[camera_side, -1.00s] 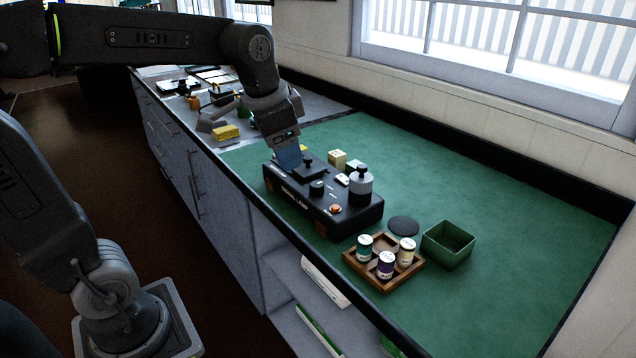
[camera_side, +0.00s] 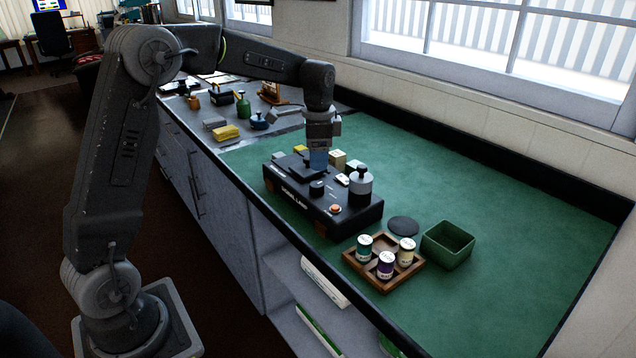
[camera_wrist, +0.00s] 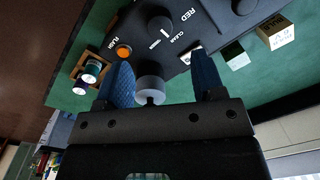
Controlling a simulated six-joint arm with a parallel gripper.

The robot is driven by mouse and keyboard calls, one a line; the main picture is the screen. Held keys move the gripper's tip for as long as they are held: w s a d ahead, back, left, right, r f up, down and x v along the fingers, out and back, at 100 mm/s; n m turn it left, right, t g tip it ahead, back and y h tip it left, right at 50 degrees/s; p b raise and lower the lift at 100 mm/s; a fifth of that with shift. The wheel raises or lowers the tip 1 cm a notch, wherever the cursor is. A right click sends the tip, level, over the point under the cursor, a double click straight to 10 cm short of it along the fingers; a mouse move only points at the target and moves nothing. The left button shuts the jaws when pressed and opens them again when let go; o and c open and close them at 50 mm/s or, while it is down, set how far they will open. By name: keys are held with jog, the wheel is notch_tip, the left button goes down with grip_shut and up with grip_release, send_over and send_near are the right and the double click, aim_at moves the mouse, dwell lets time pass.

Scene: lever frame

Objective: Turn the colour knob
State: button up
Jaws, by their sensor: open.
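The black signal lamp box (camera_side: 297,205) stands on the green bench top. Its round black colour knob (camera_side: 317,188) sits upright on the top face. In the wrist view the knob (camera_wrist: 159,24) has a pale pointer mark, with RED and CLEAR printed near it; I cannot tell its exact setting. My gripper (camera_side: 318,163) points down above the back part of the box, apart from the knob. In the wrist view my gripper (camera_wrist: 162,65) has two blue fingers spread wide, and the knob lies beyond their tips. Nothing is held.
A grey cylinder with a black top (camera_side: 360,186) stands at the box's right end, near an orange button (camera_side: 335,209). Small blocks (camera_side: 338,159) stand behind the box. A wooden tray (camera_side: 372,285) with bottles and a green bin (camera_side: 447,244) are right. Bench at far right is clear.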

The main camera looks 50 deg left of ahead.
aim_at(318, 183)
notch_tip(318, 183, down, 8)
jog(key=shift+w+a+f, duration=0.1)
jog(key=shift+a, duration=0.05)
dwell(0.3)
jog(key=c, duration=0.9)
jog(key=n, duration=0.4)
jog(key=shift+n, duration=0.4)
jog(key=shift+a+n+g, duration=0.1)
jog(key=shift+n+g, duration=0.2)
jog(key=shift+n, duration=2.2)
